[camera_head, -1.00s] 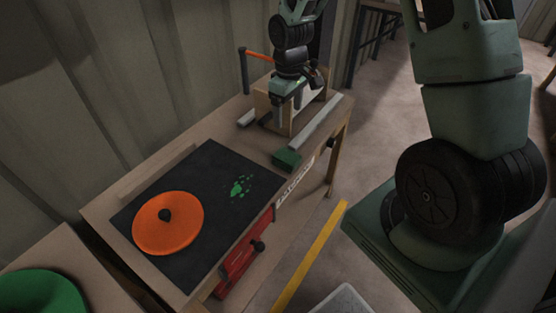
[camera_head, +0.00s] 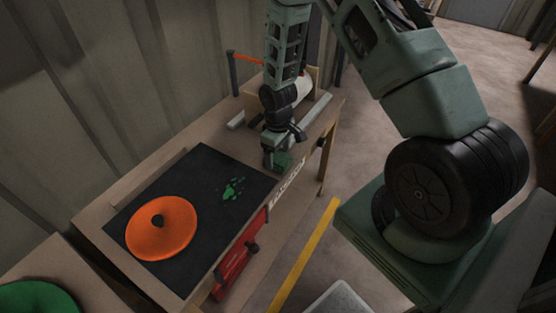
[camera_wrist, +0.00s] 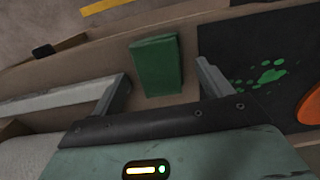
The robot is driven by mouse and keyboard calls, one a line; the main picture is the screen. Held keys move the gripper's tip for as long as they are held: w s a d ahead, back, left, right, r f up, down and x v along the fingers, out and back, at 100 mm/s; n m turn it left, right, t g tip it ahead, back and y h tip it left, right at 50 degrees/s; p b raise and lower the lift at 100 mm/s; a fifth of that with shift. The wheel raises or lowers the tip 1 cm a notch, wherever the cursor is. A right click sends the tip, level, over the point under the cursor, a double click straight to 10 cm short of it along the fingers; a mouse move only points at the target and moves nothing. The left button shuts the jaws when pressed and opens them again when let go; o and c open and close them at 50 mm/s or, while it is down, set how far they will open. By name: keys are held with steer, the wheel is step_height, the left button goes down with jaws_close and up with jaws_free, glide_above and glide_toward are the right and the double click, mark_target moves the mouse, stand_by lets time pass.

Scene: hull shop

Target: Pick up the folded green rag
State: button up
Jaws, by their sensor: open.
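The folded green rag (camera_wrist: 156,66) lies on the wooden bench top. In the wrist view it is a dark green block between and just beyond the two finger tips of my gripper (camera_wrist: 163,72). The fingers are apart and nothing is held. In the head view my gripper (camera_head: 275,160) is low over the bench, close to the rag (camera_head: 283,160), which it partly hides. I cannot tell the exact height of my fingers above the rag.
A black mat (camera_head: 205,170) with green paint spots lies left of the rag, with an orange disc (camera_head: 161,228) on it. A pale bar (camera_wrist: 60,97) lies beside the rag.

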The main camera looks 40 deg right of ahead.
mark_target(278, 157)
steer(key=shift+f, duration=1.1)
steer(key=c, duration=1.1)
steer(key=shift+o, duration=0.2)
step_height(278, 157, up, 10)
steer(key=shift+b, duration=0.3)
steer(key=shift+o, duration=0.4)
